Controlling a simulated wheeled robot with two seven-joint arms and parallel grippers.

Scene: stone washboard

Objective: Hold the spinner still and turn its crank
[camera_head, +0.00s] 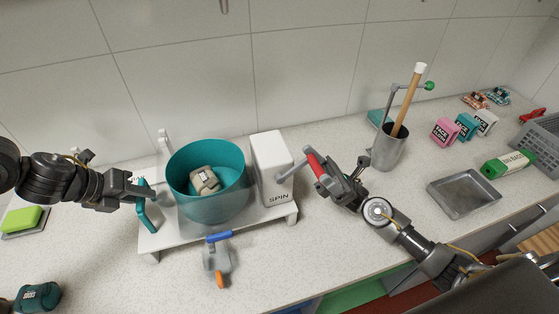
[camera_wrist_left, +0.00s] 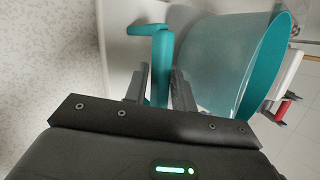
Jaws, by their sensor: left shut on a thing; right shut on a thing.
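The spinner has a white base (camera_head: 245,226), a teal drum (camera_head: 208,208) and a white box (camera_head: 271,160) marked SPIN. A brown bundle (camera_head: 204,180) lies inside the drum. My left gripper (camera_head: 146,189) is shut on the teal handle (camera_head: 150,217) at the base's left end; the left wrist view shows this handle (camera_wrist_left: 161,62) between the fingers. The crank, with a grey arm and red grip (camera_head: 316,164), is on the box's right side. My right gripper (camera_head: 328,177) is shut on the red grip, partly hiding it.
A grey clamp-like tool (camera_head: 217,262) with blue and orange ends lies in front of the base. A grey cup (camera_head: 389,150) holding a wooden stick stands behind my right arm. A metal tray (camera_head: 464,194) and several small boxes are at the right.

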